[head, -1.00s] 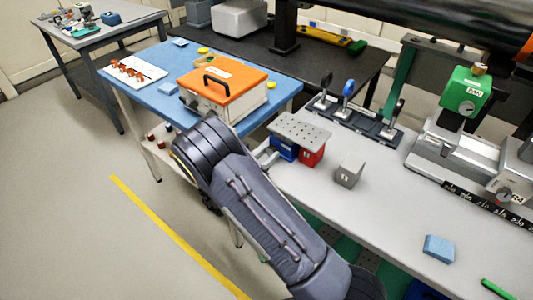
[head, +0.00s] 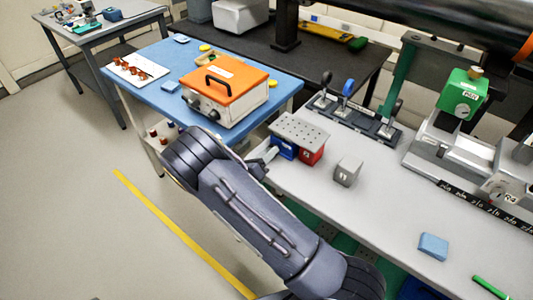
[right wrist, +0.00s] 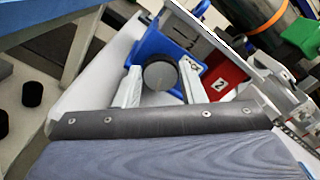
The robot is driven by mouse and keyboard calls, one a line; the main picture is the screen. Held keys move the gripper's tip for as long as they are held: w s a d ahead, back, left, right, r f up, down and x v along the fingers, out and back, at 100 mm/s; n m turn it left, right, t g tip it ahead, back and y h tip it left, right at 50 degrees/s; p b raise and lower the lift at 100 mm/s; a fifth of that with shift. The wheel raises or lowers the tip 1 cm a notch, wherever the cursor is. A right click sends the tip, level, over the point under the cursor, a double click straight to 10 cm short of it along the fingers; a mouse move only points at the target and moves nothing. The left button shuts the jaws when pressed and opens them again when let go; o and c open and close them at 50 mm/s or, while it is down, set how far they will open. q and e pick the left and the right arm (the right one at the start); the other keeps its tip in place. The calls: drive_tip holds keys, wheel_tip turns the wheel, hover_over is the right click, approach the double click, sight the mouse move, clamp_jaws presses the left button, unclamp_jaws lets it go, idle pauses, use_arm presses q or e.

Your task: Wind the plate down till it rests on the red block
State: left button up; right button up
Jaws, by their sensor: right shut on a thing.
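The grey perforated plate (head: 300,130) lies flat over a blue jack (head: 284,149) and the red block (head: 312,154) on the grey bench. In the right wrist view the red block (right wrist: 225,78) is marked 2 and stands beside the blue jack (right wrist: 150,48), under the plate's edge. I cannot tell whether the plate touches the block. My right gripper (right wrist: 160,85) is shut on the jack's round dark knob (right wrist: 160,73), one finger on each side. In the head view this gripper (head: 270,156) is partly hidden behind my arm. My left gripper is out of view.
A grey block (head: 347,172) stands right of the red block. Behind is a black rack (head: 360,120) with upright handles. A blue table (head: 150,70) with an orange-lidded box (head: 223,78) stands left. A blue block (head: 433,246) lies at front right; the bench between is clear.

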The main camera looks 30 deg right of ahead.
idle(0.3)
drive_tip(key=o, duration=1)
drive_tip(key=shift+f, duration=0.1)
